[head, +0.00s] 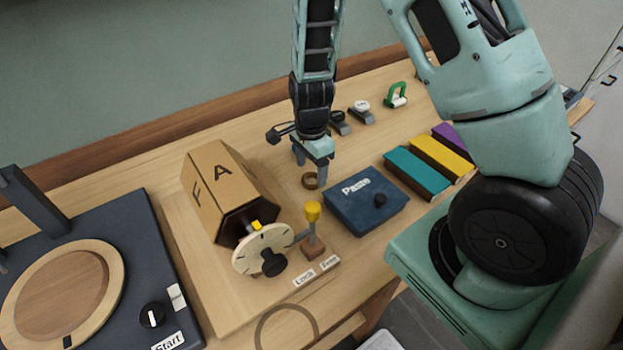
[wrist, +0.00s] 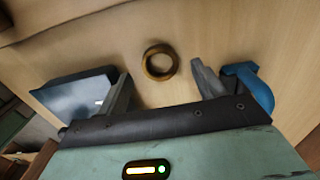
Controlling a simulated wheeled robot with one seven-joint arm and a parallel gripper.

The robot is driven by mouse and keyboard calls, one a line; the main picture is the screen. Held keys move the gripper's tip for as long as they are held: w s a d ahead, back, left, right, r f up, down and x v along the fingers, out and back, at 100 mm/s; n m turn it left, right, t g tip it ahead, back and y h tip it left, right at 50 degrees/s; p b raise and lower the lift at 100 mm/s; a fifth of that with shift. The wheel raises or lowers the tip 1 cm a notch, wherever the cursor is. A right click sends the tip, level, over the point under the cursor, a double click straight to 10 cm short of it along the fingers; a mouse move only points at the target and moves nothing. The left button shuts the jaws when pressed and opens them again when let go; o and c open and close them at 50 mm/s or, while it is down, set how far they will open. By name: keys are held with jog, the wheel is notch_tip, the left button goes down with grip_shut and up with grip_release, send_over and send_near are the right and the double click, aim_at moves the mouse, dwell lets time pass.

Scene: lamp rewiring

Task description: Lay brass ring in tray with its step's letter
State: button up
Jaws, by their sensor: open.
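A small brass ring (head: 310,181) lies flat on the wooden table, between the cardboard drum and the blue box. In the wrist view the brass ring (wrist: 160,62) sits just beyond and between the spread fingers. My gripper (head: 309,176) is open and points down over the ring, with nothing between its fingers. The six-sided cardboard drum (head: 223,186) shows the letters F and A on two faces. Teal (head: 417,172), yellow (head: 442,158) and purple (head: 455,139) blocks or trays lie side by side to the right. I see no letters on them.
A cream dial (head: 263,250) and a yellow-topped lever (head: 312,213) stand in front of the drum. A dark turntable unit labelled Start (head: 75,270) is at left. A green-handled item (head: 396,95) stands at the back.

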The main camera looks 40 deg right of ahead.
jog(key=shift+f, duration=1.3)
jog(key=c, duration=1.1)
